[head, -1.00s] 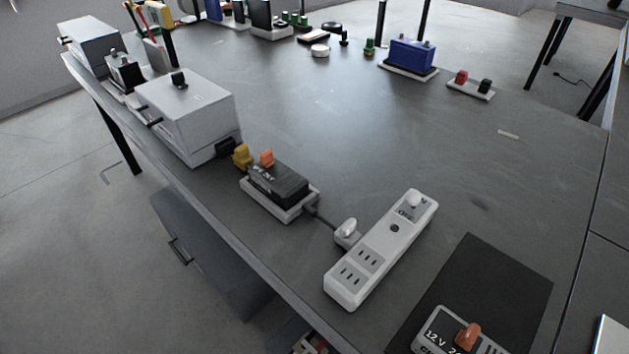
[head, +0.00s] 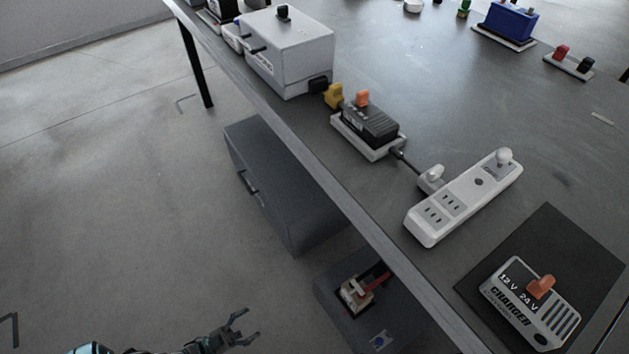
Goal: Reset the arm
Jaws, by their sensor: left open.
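My left gripper (head: 241,328) shows at the bottom of the head view, low over the floor and left of the table. Its two fingers are spread apart with nothing between them. Part of my left arm shows at the bottom edge. The gripper is apart from the table and from the open drawer to its right. My right gripper is outside the view.
The grey table (head: 420,115) runs diagonally. On it are a white power strip (head: 465,197), a black adapter (head: 370,124), a white box (head: 290,52) and a charger (head: 530,303) on a black mat. Below are a closed cabinet (head: 285,185) and an open drawer (head: 340,315). Floor at left is clear.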

